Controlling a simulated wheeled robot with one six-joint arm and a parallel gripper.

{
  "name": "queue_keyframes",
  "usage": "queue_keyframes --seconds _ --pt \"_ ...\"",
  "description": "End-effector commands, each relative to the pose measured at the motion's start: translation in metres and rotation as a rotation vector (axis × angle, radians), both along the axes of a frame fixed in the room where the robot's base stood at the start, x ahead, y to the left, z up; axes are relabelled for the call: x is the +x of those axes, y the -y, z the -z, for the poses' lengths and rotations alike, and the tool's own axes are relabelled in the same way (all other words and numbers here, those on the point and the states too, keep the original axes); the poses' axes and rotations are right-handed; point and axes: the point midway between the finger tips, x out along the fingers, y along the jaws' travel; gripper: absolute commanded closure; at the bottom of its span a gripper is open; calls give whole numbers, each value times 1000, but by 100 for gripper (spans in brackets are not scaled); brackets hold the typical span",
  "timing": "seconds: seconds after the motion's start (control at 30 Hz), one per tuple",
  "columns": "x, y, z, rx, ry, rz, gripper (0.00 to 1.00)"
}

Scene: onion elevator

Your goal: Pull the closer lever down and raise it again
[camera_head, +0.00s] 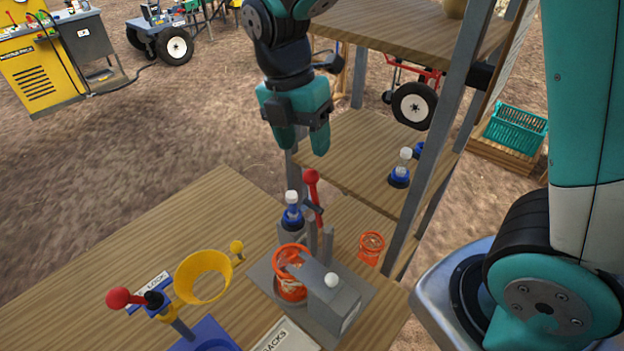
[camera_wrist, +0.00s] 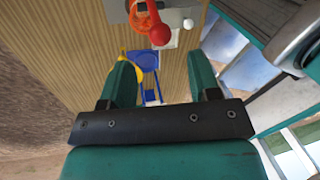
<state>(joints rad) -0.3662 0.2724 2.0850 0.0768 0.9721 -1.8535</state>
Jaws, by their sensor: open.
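My gripper (camera_head: 301,138) is open and empty, pointing down above the grey device (camera_head: 262,283). One lever (camera_head: 312,184) with a red knob and red rod stands nearly upright at the back of this device, just below the fingertips and apart from them. In the wrist view its red knob (camera_wrist: 160,35) shows beyond the open fingers (camera_wrist: 162,82). A second red-knobbed lever (camera_head: 119,298) sits at the lower left of the table by the blue device (camera_head: 203,333) and points left.
A yellow ring (camera_head: 203,277) stands by the blue device. An orange mesh cup (camera_head: 290,275) and a white-knobbed grey block (camera_head: 333,300) are on the grey device. Another orange cup (camera_head: 371,246) stands to the right. Shelf posts (camera_head: 436,125) rise at the right; open room lies left.

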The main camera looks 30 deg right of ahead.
Motion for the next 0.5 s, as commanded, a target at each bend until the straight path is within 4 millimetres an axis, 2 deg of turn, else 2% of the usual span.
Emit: queue_keyframes --seconds 0.1,0.3,0.5 --pt "-6 3 26 -2 -8 1 44" --pt "-12 8 65 0 -6 1 44" --pt "-15 10 88 0 -3 1 44"
